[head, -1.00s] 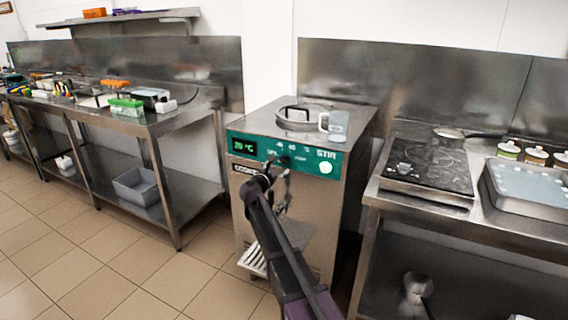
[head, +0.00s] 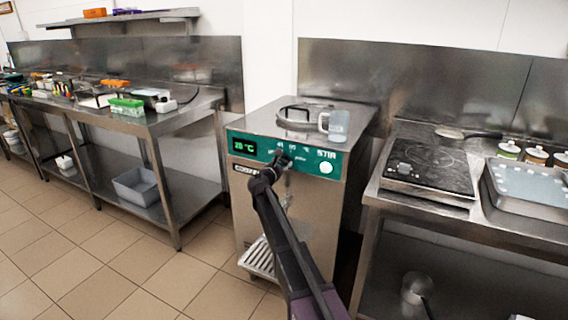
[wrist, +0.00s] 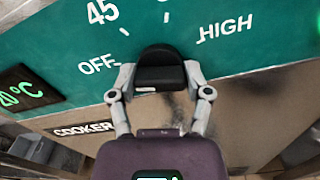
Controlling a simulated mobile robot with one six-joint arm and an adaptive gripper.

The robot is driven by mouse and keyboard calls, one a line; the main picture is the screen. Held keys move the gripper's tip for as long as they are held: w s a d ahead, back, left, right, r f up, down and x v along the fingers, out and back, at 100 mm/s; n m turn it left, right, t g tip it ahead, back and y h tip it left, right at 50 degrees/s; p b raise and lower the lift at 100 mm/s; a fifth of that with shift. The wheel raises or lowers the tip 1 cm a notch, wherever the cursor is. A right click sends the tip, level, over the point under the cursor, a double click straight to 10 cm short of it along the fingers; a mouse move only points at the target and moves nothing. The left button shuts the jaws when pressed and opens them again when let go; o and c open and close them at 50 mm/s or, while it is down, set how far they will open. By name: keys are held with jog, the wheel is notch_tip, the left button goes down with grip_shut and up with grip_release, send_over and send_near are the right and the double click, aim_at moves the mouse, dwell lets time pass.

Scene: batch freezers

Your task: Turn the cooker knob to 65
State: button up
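The cooker knob (wrist: 160,60) is black and sits on the green panel (wrist: 250,50) of the steel cooker (head: 335,195). Round it I read OFF, 45 and HIGH in the wrist view; the 65 mark is cut off there. I cannot make out where the knob points. My gripper (wrist: 158,76) has its fingers spread, one on each side of the knob. The right fingertip is close to it or touching; a small gap shows on the left. In the head view my gripper (head: 277,162) covers the knob. The green display (head: 244,147) reads 20 °C.
A white STIR button (head: 326,168) is right of the knob. A clear jug (head: 338,126) stands on the cooker top, by the lid handle. A steel counter with a hob (head: 430,172) is at right; a bench (head: 150,122) is at left.

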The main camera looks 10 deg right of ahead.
jog(key=shift+d, duration=0.1)
jog(key=c, duration=0.4)
jog(key=shift+m, duration=0.4)
jog(key=m, duration=0.8)
jog(key=shift+m, duration=0.3)
jog(key=m, duration=0.5)
jog(key=shift+m, duration=0.3)
jog(key=m, duration=0.4)
jog(key=shift+m, duration=0.4)
